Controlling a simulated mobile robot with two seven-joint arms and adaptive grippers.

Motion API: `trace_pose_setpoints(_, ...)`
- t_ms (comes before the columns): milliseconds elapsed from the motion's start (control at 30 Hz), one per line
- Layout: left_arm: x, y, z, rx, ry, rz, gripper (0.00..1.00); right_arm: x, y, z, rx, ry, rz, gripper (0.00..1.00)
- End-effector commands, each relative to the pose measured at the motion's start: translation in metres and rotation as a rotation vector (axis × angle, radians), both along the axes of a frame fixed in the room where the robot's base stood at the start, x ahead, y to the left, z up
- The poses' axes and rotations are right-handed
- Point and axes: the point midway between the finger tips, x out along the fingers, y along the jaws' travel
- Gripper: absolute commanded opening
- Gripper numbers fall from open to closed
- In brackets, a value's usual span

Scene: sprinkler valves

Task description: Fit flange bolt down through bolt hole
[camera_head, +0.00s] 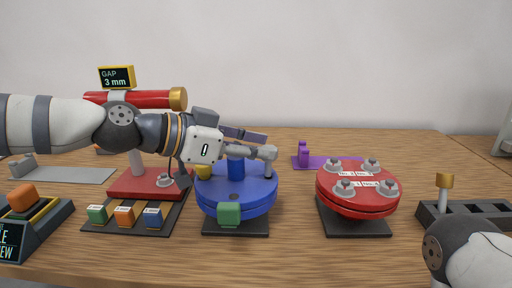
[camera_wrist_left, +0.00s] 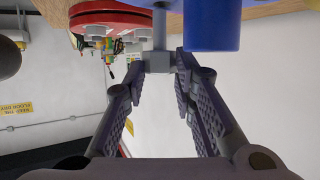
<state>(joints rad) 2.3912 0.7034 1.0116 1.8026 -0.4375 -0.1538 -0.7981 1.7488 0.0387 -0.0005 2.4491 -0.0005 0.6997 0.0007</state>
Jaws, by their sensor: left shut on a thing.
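My left gripper (camera_head: 264,153) comes in from the left over the blue flange (camera_head: 237,200) and is shut on a grey flange bolt (camera_head: 268,168). The bolt hangs about upright, shank down, over the right part of the blue disc. In the left wrist view the bolt (camera_wrist_left: 160,28) shows its head between the fingertips (camera_wrist_left: 159,62), near the blue cylinder (camera_wrist_left: 211,25). Whether the shank's tip touches the disc or is in the bolt hole cannot be told; the hole does not show. My right gripper is out of view; only part of that arm shows at bottom right.
A red flange (camera_head: 357,190) with several grey bolts stands to the right. A rack with coloured blocks (camera_head: 124,216) is left. A purple holder (camera_head: 325,161) lies behind.

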Motion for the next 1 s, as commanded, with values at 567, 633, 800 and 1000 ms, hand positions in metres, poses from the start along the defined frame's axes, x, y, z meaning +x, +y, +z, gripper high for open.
trace_pose_setpoints(567,0.0,0.0,-0.01,0.0,0.002,0.0,0.0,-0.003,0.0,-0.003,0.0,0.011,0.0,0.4)
trace_pose_setpoints(633,0.0,0.0,-0.009,0.0,0.002,-0.001,0.0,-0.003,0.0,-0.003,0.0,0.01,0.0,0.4)
trace_pose_setpoints(800,0.0,0.0,-0.004,0.001,0.0,0.0,0.0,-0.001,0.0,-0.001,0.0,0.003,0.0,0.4)
trace_pose_setpoints(1000,0.0,0.0,0.0,0.001,0.0,0.0,0.0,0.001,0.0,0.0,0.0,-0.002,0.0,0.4)
